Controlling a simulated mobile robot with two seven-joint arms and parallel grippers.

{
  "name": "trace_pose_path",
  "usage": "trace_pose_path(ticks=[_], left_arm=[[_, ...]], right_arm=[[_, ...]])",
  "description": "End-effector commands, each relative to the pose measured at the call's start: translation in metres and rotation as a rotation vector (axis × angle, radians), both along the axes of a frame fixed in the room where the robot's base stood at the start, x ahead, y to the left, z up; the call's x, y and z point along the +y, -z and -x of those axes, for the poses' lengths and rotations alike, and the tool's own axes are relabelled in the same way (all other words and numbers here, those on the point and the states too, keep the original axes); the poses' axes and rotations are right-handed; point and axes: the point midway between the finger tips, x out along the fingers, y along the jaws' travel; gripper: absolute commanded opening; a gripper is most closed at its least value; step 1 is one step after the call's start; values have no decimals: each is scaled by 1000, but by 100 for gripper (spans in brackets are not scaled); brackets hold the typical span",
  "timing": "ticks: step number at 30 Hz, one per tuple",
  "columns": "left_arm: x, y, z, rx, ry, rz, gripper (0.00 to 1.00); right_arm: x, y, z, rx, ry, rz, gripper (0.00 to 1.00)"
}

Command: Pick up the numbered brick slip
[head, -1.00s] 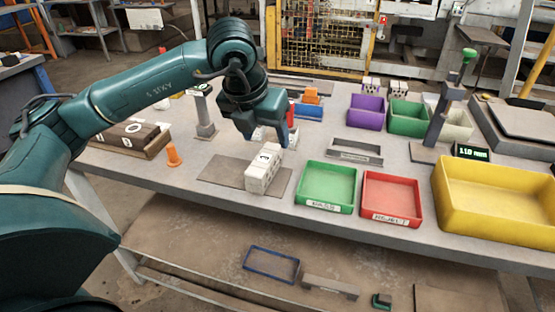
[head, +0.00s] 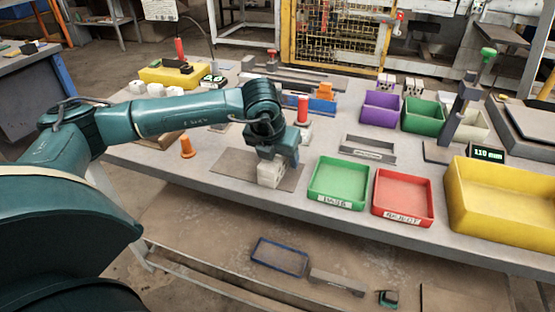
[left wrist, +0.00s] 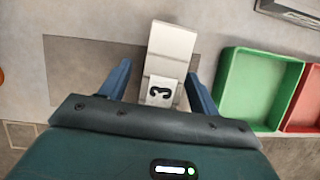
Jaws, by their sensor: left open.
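A pale hollow brick (head: 270,173) stands on a flat grey mat (head: 228,165) near the table's front edge. In the left wrist view the brick (left wrist: 172,45) carries a small white slip with a dark 3 (left wrist: 160,92) at its near end. My left gripper (head: 278,160) is directly over the brick, pointing down. In the left wrist view its two blue fingers (left wrist: 157,76) are apart, one on each side of the slip's end, with a visible gap on the left. In the head view the gripper hides the brick's top. My right gripper is not in view.
A green tray (head: 338,182) and a red tray (head: 403,195) stand right of the mat, then a large yellow bin (head: 505,205). An orange cone (head: 187,147) stands to the left. A red-topped post (head: 303,112) is close behind the gripper.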

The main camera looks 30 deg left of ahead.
Motion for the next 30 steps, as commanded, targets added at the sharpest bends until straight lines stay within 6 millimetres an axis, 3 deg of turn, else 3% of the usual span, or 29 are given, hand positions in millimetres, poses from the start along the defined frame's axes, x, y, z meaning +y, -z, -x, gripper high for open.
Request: trace_pose_path(ticks=[28,30], left_arm=[[0,11,-2,1,1,1,62],[0,10,-2,1,1,1,57]], right_arm=[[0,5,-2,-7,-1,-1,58],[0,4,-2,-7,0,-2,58]])
